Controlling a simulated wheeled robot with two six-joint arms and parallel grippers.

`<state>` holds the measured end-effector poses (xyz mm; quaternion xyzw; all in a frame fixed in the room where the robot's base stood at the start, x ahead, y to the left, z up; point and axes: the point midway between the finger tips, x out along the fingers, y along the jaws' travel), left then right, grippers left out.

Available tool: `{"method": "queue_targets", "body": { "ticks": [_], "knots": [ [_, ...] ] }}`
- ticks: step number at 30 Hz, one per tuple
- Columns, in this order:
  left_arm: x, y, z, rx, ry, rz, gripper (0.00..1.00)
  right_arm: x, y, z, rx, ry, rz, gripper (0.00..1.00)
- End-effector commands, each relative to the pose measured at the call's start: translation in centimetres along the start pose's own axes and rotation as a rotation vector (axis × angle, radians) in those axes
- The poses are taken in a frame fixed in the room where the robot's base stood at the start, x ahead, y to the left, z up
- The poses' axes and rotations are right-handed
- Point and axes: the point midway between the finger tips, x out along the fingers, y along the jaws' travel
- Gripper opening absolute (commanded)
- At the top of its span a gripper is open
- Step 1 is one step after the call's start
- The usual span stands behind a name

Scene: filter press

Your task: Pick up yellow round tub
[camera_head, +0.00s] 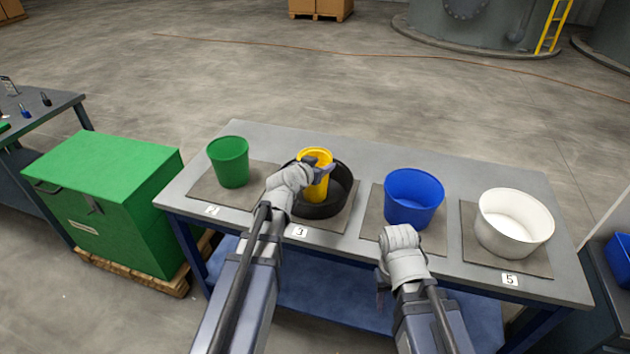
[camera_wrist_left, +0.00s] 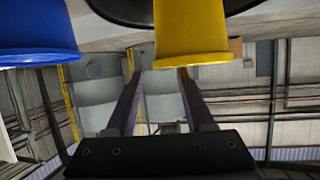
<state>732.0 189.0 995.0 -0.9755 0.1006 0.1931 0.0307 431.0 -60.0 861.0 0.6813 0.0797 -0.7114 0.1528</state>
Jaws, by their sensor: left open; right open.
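The yellow round tub (camera_head: 317,187) stands in a black round basin (camera_head: 343,187) at the place marked 3. My left gripper (camera_head: 320,168) is at the tub's rim, partly in front of it. In the left wrist view, which is upside down, the tub (camera_wrist_left: 192,30) lies just beyond the two open, empty fingers (camera_wrist_left: 159,80). Whether the fingertips touch or straddle its wall, I cannot tell. My right gripper (camera_head: 380,297) hangs low at the table's front edge, below the blue tub; its fingers are mostly hidden behind the wrist.
On the grey table (camera_head: 290,134) stand a green bucket (camera_head: 229,163) at the left, a blue tub (camera_head: 411,203) and a white tub (camera_head: 511,228) at the right. The blue tub (camera_wrist_left: 38,35) also shows in the wrist view. A green chest (camera_head: 103,167) stands left of the table.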

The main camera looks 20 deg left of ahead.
Motion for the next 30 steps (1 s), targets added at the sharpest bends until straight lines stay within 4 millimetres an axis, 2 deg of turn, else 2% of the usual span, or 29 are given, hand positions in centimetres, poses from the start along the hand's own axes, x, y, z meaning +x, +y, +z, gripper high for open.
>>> {"method": "queue_targets", "body": {
  "ticks": [5, 13, 21, 30],
  "knots": [
    [0.9, 0.0, 0.2, 0.001, 0.000, 0.001, 0.53, 0.5, -0.1, 0.0, 0.000, 0.000, 0.000, 0.50],
    [4.8, 0.1, 0.4, 0.001, 0.000, 0.000, 0.53, 2.2, -0.2, -0.1, 0.000, 0.000, 0.000, 0.50],
    [5.1, 0.2, 0.3, 0.000, 0.000, 0.000, 0.53, 2.2, -0.2, -0.1, 0.000, 0.000, 0.000, 0.50],
    [5.0, 0.1, 0.3, 0.000, 0.000, 0.000, 0.21, 2.2, -0.2, -0.1, 0.000, 0.000, 0.000, 0.50]
  ]
}}
